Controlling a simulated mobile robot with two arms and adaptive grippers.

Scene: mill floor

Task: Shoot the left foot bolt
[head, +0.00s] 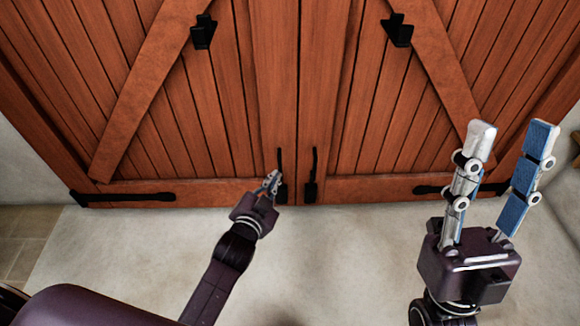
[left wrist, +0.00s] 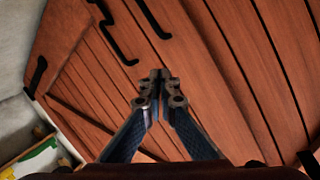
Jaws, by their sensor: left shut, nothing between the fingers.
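The left foot bolt (head: 281,190) is a black upright rod with a black block at the bottom of the left plank door, beside the centre seam. My left gripper (head: 272,180) is shut and empty, its tips just left of this bolt and overlapping it in the picture; contact cannot be told. In the left wrist view the shut fingers (left wrist: 158,76) point at the planks, with two black bent rods above them; which is the left bolt is unclear. Whether the bolt's end is in the floor cannot be seen. My right gripper (head: 508,150) is open and empty at the right.
The matching right foot bolt (head: 311,188) sits just across the seam. Black brackets (head: 203,32) are higher on the doors, and strap hinges (head: 120,197) run along the bottom. The pale floor (head: 330,260) before the doors is clear.

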